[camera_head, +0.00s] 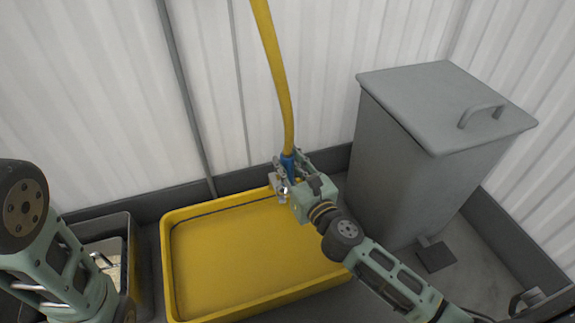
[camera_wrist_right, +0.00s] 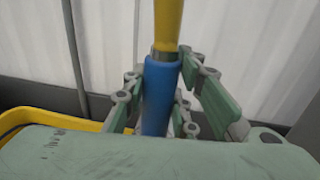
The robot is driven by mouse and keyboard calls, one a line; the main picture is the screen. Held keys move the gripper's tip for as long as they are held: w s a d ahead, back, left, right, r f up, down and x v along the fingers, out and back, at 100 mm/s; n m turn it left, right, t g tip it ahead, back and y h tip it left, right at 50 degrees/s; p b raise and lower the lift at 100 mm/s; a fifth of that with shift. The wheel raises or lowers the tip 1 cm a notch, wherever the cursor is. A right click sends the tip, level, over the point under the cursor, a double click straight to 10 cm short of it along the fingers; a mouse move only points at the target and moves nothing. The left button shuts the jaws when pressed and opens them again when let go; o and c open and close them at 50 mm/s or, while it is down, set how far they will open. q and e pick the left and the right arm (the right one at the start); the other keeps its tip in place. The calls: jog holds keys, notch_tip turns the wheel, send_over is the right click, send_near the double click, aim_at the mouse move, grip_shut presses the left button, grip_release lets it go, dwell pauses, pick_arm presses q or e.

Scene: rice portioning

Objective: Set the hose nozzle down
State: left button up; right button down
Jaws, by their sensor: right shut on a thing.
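The hose nozzle shows as a blue sleeve (camera_head: 288,165) with a metal tip at the end of a yellow hose (camera_head: 276,75) in the head view. My right gripper (camera_head: 290,176) is shut on the nozzle. It holds the nozzle upright over the back right rim of the yellow tray (camera_head: 250,299). In the right wrist view the blue nozzle (camera_wrist_right: 160,95) stands between the fingers, with the hose rising from it. The nozzle's lower end is hidden there by my gripper body. My left arm shows at the left of the head view, but its gripper jaws are not visible.
A grey lidded bin (camera_head: 405,165) with a foot pedal (camera_head: 436,256) stands right of the tray. A dark container (camera_head: 118,228) with pale contents stands at the left, partly behind my left arm. White corrugated walls (camera_head: 90,95) close the back. The tray's floor looks empty.

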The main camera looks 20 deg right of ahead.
jog(key=shift+f, duration=0.1)
jog(key=c, duration=1.4)
grip_release()
jog(key=shift+r, duration=0.2)
jog(key=s+d, duration=0.2)
jog(key=s, duration=1)
jog(key=shift+b, duration=0.4)
